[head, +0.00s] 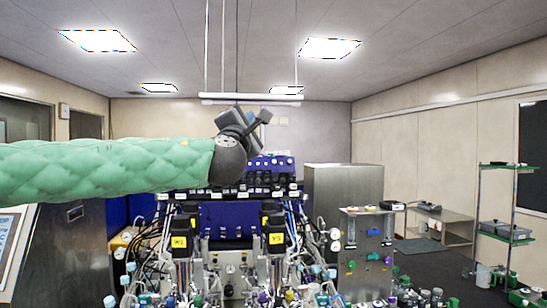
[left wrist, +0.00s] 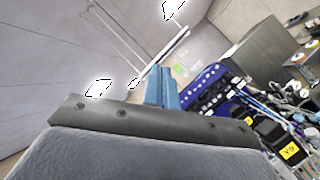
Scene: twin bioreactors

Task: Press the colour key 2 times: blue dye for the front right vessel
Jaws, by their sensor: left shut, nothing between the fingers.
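My left arm comes in from the left in the head view, high in front of the bioreactor bench. Its left gripper (head: 264,117) is raised above the equipment, shut and empty, touching nothing that I can see. In the left wrist view the blue-grey fingers (left wrist: 158,75) are together. A grey panel (head: 352,240) with small blue, green and orange parts stands right of the bench. I cannot tell whether these are the colour keys. Two black units with yellow labels, left (head: 182,240) and right (head: 275,238), stand at the bench. The vessels are hard to make out. My right gripper is not in view.
A blue instrument row (head: 270,165) stands behind my wrist. Tubes and cables crowd the bench. Many small coloured-cap bottles stand low at the front right. A steel cabinet (head: 343,190) and a green-edged shelf rack (head: 507,232) are to the right.

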